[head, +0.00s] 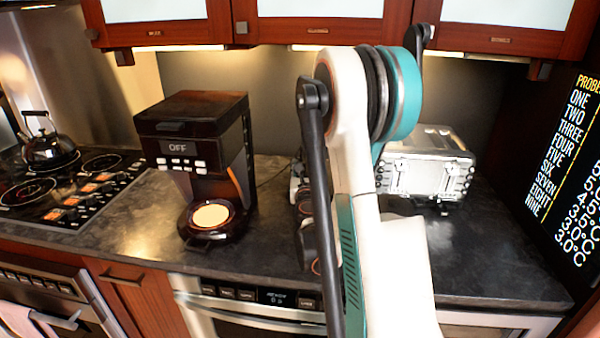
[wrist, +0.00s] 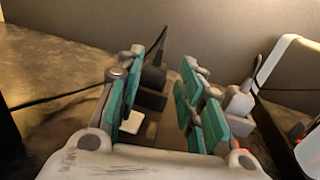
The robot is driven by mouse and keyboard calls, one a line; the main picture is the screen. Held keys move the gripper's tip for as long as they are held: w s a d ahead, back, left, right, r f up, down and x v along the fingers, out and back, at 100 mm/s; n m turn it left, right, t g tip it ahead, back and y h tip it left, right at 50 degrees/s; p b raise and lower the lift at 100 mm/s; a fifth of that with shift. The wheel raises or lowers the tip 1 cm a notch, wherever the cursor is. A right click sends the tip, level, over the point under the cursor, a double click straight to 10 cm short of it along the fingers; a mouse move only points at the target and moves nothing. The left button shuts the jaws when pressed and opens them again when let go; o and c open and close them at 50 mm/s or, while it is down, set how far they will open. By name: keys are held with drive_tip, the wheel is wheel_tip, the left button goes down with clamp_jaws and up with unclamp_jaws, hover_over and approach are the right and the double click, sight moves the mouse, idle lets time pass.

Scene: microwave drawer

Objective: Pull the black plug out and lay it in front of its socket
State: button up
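The black plug (wrist: 153,77) stands in a dark socket block (wrist: 150,99), with its cord rising up behind it. It shows in the wrist view, between and beyond my finger pads. My gripper (wrist: 165,88) is open, its teal pads on either side of the plug's line with a gap between them. I cannot tell whether either pad touches the plug. In the head view my arm hides the gripper and most of the socket area.
A coffee maker (head: 202,160) stands left of my arm and a silver toaster (head: 428,165) to its right. A kettle (head: 48,147) sits on the stove. The dark counter (head: 262,225) is clear in front, between coffee maker and arm. A white-edged appliance (wrist: 286,62) is close at right.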

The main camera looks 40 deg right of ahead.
sight(301, 155)
drive_tip(key=b+x, duration=0.2)
drive_tip(key=x, duration=0.7)
drive_tip(key=shift+w+d, duration=0.2)
drive_tip(key=shift+d, duration=0.05)
drive_tip(key=shift+c, duration=0.4)
clamp_jaws()
